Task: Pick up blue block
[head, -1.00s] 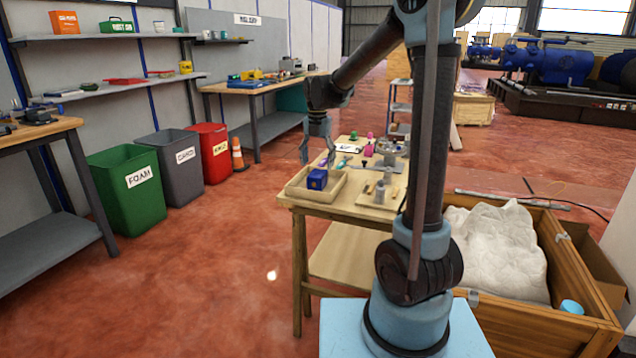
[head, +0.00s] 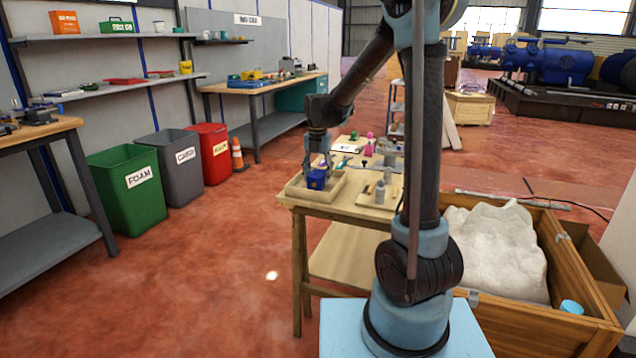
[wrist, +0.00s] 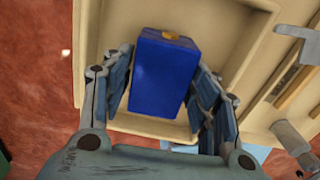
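The blue block (head: 316,180) sits in a shallow wooden tray (head: 299,193) at the left end of the small wooden table. In the wrist view the blue block (wrist: 163,72) lies between the two fingers of my gripper (wrist: 163,95). A small yellowish spot shows on its far end. My gripper (head: 318,172) points down over the tray, with a finger on each side of the block. The fingers are open. A gap shows on the left of the block, and the right finger is close to it; contact cannot be told.
An open wooden crate (head: 520,322) stands at the right. Floor left of the table is clear.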

